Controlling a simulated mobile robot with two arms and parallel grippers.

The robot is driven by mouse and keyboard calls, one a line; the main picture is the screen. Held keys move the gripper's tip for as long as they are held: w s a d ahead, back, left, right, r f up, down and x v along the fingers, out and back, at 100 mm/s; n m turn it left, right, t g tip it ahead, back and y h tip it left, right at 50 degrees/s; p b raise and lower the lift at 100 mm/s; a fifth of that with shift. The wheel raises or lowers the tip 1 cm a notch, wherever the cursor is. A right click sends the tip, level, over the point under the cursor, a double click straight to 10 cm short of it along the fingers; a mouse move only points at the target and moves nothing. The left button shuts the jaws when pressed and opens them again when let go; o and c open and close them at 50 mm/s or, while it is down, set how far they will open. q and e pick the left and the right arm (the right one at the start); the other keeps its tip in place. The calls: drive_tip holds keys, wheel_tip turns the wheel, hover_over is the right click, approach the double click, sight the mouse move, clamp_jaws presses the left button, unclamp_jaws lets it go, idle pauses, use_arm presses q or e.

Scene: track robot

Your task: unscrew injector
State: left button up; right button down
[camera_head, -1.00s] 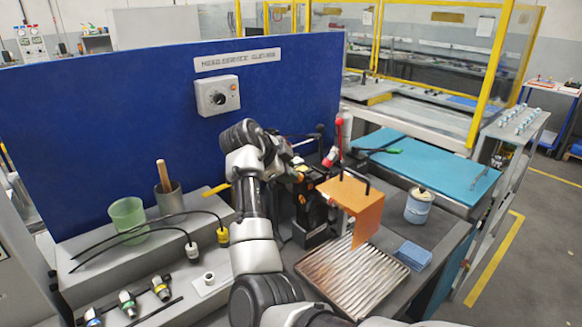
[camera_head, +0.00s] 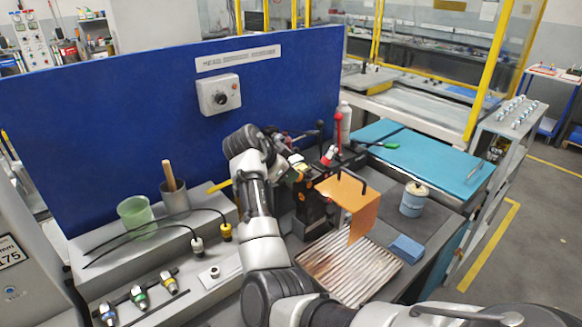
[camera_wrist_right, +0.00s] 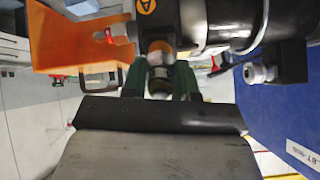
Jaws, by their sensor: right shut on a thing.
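My right gripper (camera_head: 293,165) reaches over the bench to the dark machine (camera_head: 314,205). In the right wrist view its green fingers (camera_wrist_right: 160,84) are shut around a small metal cylindrical part, which looks like the injector (camera_wrist_right: 159,88). The part lines up with the machine's black and metal body (camera_wrist_right: 222,22); I cannot tell whether it is still threaded in. My wrist hides most of this spot in the head view. An orange guard (camera_head: 362,208) hangs at the machine's front. My left gripper is not in view.
A ribbed metal tray (camera_head: 345,270) lies in front of the machine. A blue-and-white can (camera_head: 414,200) and blue block (camera_head: 406,249) are to its right. A blue panel (camera_head: 130,110) is behind.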

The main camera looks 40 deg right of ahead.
drive_tip(key=shift+r+n+p, duration=0.15)
drive_tip(key=shift+n+p, duration=0.95)
drive_tip(key=shift+p, duration=0.35)
drive_tip(key=shift+n, duration=0.3)
drive_tip(key=shift+p, duration=0.7)
drive_tip(key=n+p, duration=0.3)
drive_tip(key=p, duration=0.1)
drive_tip(key=n+p, duration=0.3)
drive_tip(key=shift+n+p, duration=0.35)
drive_tip(key=shift+n, duration=0.15)
drive_tip(key=n, duration=0.5)
